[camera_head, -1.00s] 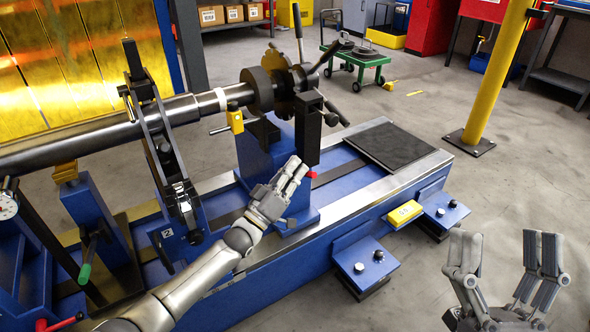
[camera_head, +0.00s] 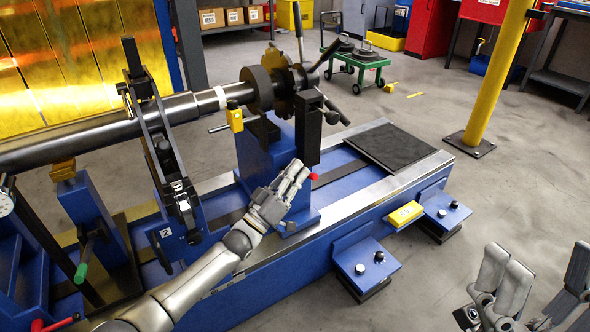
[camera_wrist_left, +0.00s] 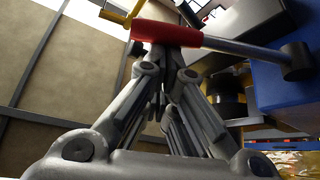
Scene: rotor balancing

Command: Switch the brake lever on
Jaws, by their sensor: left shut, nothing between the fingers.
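The brake lever's red grip (camera_head: 313,177) shows just beyond my left gripper's fingertips in the head view, low on the blue pedestal. In the left wrist view the red grip (camera_wrist_left: 166,32) lies across the fingertips, with a metal rod (camera_wrist_left: 245,47) running right to a dark hub. My left gripper (camera_head: 300,168) is shut and empty; its fingertips (camera_wrist_left: 168,62) are at or very near the grip, and contact is not certain. My right gripper (camera_head: 540,262) is open and empty at the lower right, away from the machine, partly cut off by the frame.
The blue machine base (camera_head: 345,222) carries a long shaft (camera_head: 100,130) and a dark upright clamp (camera_head: 165,150) left of my left gripper. Blue side steps (camera_head: 385,270) and a yellow block (camera_head: 405,213) stick out in front. A yellow post (camera_head: 495,80) stands right; the floor between is clear.

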